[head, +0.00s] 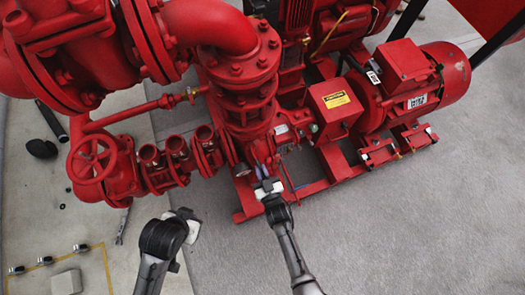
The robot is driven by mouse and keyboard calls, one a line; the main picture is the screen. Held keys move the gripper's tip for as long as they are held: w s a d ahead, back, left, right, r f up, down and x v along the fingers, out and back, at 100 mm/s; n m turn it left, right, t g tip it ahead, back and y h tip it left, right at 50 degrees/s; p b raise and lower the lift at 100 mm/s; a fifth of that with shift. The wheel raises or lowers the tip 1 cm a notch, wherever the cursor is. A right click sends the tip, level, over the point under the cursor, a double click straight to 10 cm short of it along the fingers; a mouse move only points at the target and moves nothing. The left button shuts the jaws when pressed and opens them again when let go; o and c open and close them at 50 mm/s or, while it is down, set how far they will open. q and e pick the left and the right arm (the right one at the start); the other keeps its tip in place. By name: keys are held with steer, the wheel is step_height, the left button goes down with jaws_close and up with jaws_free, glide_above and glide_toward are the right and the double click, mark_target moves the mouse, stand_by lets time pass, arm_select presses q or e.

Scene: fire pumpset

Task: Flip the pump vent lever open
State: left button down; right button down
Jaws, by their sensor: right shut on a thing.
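The red pump casing (285,135) stands at the middle of the head view, below a flanged vertical pipe section. My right gripper (263,174) is at the low front of the pump, its fingertips against the small fittings there. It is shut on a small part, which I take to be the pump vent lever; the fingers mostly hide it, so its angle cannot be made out. My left gripper (188,217) hangs over the floor to the lower left, apart from the pump. Its fingers are seen too edge-on to tell their opening.
A red handwheel valve (92,158) and branch piping stand on the left. A red motor (425,80) and a guard with a yellow label (338,100) are on the right, on a red base frame (310,188). Grey floor (400,220) at lower right is clear.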

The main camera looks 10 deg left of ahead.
steer(key=c, duration=1.2)
jaws_free()
steer(key=shift+o, duration=0.2)
steer(key=p+v, duration=0.4)
steer(key=v, duration=1)
steer(key=shift+w, duration=0.1)
